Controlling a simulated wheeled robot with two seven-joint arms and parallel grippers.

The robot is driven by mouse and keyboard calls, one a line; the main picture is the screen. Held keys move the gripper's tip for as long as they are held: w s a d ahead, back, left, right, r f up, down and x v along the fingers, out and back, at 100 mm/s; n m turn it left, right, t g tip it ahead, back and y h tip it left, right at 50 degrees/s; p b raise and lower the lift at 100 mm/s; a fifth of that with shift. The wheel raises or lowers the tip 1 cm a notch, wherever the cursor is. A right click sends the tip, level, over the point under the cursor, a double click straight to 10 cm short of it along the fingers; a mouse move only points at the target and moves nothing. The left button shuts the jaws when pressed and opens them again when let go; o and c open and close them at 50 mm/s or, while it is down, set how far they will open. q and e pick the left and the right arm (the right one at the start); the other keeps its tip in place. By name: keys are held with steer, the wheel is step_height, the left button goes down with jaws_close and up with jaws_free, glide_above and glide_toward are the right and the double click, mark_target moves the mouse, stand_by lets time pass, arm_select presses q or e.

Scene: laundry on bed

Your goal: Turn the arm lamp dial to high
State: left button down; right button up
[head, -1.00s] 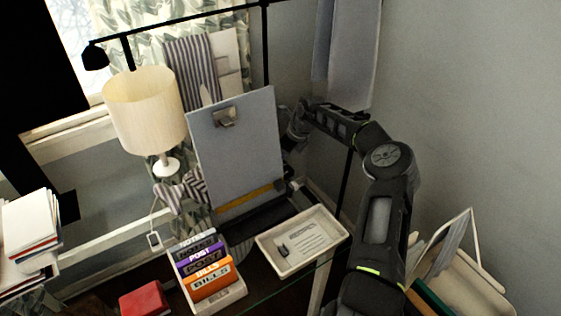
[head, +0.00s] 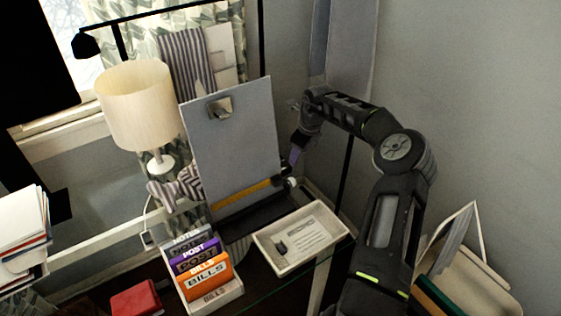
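The black arm lamp shows at the upper left, with its small dark head (head: 86,45) on a long arm. Its upright pole (head: 261,40) drops behind a grey clipboard. A small pale round knob (head: 292,182) sits by the clipboard's lower right edge; I cannot tell whether it is the lamp's dial, or its setting. My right gripper (head: 294,160) points down just above this knob, beside the clipboard's right edge. Its fingers are too small and dark to tell if they are open. My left gripper is out of view.
The clipboard (head: 235,145) stands close left of my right gripper. A cream tray (head: 262,243) with a paper lies in front. A file box (head: 215,298), a red book (head: 137,299) and a cream table lamp (head: 140,105) stand left. A wall is right.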

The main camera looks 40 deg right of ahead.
steer(key=s+d+f+t+h+b, duration=0.1)
steer(key=d+f+t+h+b, duration=0.15)
steer(key=d, duration=0.45)
steer(key=d+f+t+h+b, duration=0.1)
steer(key=d+t+h+b, duration=0.15)
steer(key=d, duration=0.35)
steer(key=a+t+y, duration=0.1)
steer(key=a+y, duration=0.2)
steer(key=a, duration=0.2)
steer(key=a+r+t+y, duration=0.1)
steer(key=a+t+y, duration=0.1)
steer(key=a, duration=0.3)
steer(key=s+a+r+t+y, duration=0.1)
steer(key=a+y, duration=0.3)
steer(key=a, duration=0.1)
steer(key=shift+a+r, duration=0.1)
steer(key=shift+a, duration=0.05)
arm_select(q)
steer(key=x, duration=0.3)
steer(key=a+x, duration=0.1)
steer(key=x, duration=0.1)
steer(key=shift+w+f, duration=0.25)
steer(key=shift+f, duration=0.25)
arm_select(e)
steer(key=shift+t, duration=0.3)
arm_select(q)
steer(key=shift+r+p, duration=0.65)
arm_select(e)
steer(key=shift+x, duration=3.9)
steer(key=shift+c, duration=0.3)
